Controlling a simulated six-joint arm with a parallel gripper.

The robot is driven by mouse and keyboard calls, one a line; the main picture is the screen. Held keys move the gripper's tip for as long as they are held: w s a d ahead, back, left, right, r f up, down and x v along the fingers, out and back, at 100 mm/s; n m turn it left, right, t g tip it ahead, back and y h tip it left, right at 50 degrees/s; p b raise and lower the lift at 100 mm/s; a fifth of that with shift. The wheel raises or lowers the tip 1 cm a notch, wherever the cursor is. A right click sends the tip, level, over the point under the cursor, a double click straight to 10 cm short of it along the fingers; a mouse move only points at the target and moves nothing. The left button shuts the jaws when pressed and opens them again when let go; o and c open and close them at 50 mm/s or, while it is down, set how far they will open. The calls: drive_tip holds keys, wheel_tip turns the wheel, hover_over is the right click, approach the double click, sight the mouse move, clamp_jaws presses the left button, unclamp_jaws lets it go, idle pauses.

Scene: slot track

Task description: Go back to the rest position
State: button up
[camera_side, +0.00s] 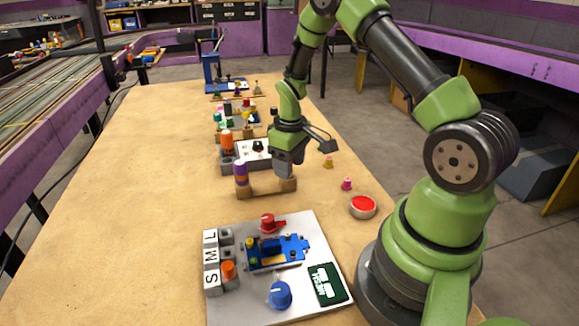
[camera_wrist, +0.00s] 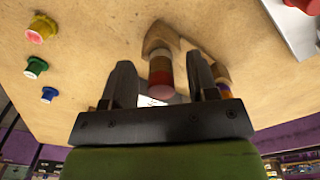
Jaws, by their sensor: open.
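My gripper (camera_side: 287,170) is above the right part of a low wooden slot track (camera_side: 262,190) in the side view. In the wrist view its two dark fingers (camera_wrist: 160,66) are apart. A banded cylinder with white, brown and pink parts (camera_wrist: 160,74) stands between them, with gaps visible on both sides. Wooden track ends (camera_wrist: 160,36) show behind it. In the side view a purple and orange cylinder (camera_side: 241,173) stands upright at the track's left end. The gripper hides part of the track, and I cannot tell whether both views show the same cylinder.
A panel (camera_side: 218,312) with a red knob, blue knob and S, M, L blocks lies at the front. Several coloured fixtures stand behind. The table's left side is clear.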

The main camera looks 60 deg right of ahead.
drive_tip(key=r, duration=0.9)
drive_tip(key=shift+s+a+r, duration=0.1)
drive_tip(key=shift+a+r, duration=0.15)
drive_tip(key=s+a+r+m+t, duration=0.2)
drive_tip(key=s+a+r+t, duration=0.1)
drive_tip(key=a+r, duration=0.55)
drive_tip(key=s+a+r+m+t+y, duration=0.1)
drive_tip(key=s+a+r+t, duration=0.1)
drive_tip(key=s, duration=0.4)
drive_tip(key=s+a+r+m+t+y, duration=0.1)
drive_tip(key=s+a+r+t, duration=0.1)
drive_tip(key=s+a+r, duration=0.3)
drive_tip(key=shift+s+r, duration=0.5)
drive_tip(key=shift+s, duration=0.5)
